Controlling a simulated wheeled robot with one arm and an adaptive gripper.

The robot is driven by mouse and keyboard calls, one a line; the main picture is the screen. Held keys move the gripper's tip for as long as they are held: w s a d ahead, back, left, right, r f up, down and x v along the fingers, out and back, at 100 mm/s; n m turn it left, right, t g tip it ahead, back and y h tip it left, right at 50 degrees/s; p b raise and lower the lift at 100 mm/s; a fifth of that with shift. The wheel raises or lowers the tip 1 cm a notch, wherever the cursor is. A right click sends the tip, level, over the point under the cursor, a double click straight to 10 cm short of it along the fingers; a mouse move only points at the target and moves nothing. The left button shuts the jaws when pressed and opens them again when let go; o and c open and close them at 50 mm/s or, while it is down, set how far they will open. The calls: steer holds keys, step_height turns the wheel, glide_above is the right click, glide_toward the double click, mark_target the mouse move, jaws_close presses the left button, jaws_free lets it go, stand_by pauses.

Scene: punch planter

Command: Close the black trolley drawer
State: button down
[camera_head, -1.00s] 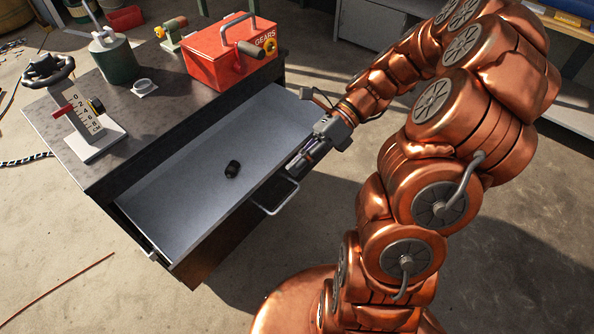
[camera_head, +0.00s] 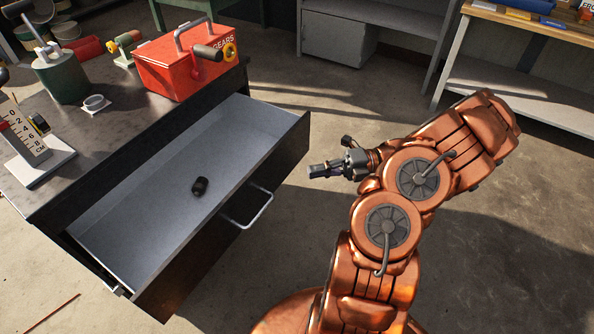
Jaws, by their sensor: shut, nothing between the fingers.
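The black trolley (camera_head: 125,120) stands at the left with its top drawer pulled out toward me. The drawer (camera_head: 228,128) has a pale grey inside and a dark front (camera_head: 285,158). A silver bar handle (camera_head: 250,213) sits on the middle of that front. A small black cylinder (camera_head: 200,187) lies in the drawer. My gripper (camera_head: 314,171) is shut and empty, pointing left. In the picture it is just right of the drawer front's far end, apart from it and from the handle.
Shelves (camera_head: 395,35) and a workbench (camera_head: 520,75) stand behind. Floor right of the drawer is clear.

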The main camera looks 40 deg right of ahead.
steer(key=b, duration=0.2)
glide_toward(253, 173)
steer(key=s+a, duration=0.2)
steer(key=a, duration=0.2)
steer(key=shift+w+a, duration=0.3)
steer(key=shift+w, duration=0.4)
steer(key=shift+w+a, duration=0.35)
steer(key=shift+w, duration=0.3)
steer(key=shift+w+a, duration=0.3)
steer(key=shift+w, duration=0.4)
steer(key=shift+w, duration=0.1)
